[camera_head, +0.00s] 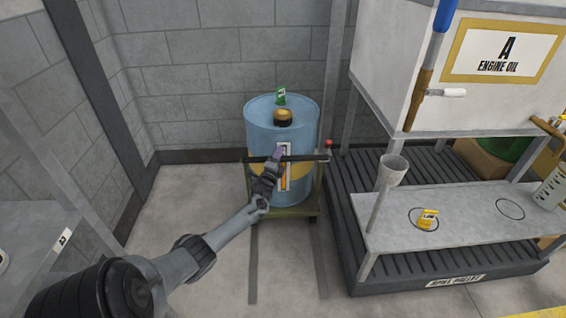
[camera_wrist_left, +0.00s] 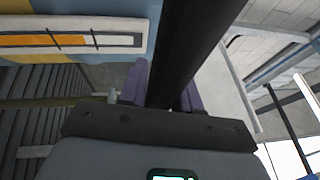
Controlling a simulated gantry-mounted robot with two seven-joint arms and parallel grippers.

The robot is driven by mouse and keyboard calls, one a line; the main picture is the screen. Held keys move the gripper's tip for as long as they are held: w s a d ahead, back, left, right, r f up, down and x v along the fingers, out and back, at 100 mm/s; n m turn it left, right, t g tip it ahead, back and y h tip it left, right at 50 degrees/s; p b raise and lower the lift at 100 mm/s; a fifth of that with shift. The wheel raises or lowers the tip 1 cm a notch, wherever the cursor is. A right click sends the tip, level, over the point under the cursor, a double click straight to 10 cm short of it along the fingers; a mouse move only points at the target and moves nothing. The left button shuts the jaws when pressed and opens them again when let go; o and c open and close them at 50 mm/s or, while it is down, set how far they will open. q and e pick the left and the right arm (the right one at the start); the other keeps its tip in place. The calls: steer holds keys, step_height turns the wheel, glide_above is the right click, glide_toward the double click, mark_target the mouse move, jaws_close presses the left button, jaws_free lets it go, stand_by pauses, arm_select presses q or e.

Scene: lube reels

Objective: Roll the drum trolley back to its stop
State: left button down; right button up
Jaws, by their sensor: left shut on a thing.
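The drum trolley (camera_head: 290,211) is a low olive frame carrying a blue drum (camera_head: 258,130) with a yellow band. It stands near the grey block wall, at the far end of two dark floor strips. A dark handle bar (camera_head: 312,158) crosses the drum's front. My left gripper (camera_head: 279,157) is shut on this bar. In the left wrist view, the thick dark bar (camera_wrist_left: 195,45) runs between the purple fingers of my left gripper (camera_wrist_left: 163,92). The stop cannot be made out. My right gripper is out of view.
A green can (camera_head: 280,96) and a dark-and-tan cap (camera_head: 283,117) are on the drum top. Right of the trolley is a ribbed spill pallet (camera_head: 345,215) with a grey shelf (camera_head: 465,208). A shelf (camera_head: 30,235) stands at left. Floor in front is clear.

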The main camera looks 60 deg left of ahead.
arm_select(q)
steer(key=shift+f, duration=0.2)
steer(key=c, duration=1.2)
jaws_free()
steer(key=shift+o, duration=1.4)
steer(key=shift+a, duration=0.15)
steer(key=shift+o, duration=0.2)
steer(key=shift+w+a+r, duration=0.1)
steer(key=shift+a+r, duration=0.05)
steer(key=shift+r, duration=0.05)
steer(key=shift+s+d+p, duration=0.45)
steer(key=shift+d+p, duration=0.2)
steer(key=p+v, duration=0.5)
steer(key=v, duration=0.4)
steer(key=shift+s, duration=0.15)
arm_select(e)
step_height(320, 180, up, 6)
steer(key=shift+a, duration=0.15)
arm_select(q)
steer(key=shift+f, duration=0.15)
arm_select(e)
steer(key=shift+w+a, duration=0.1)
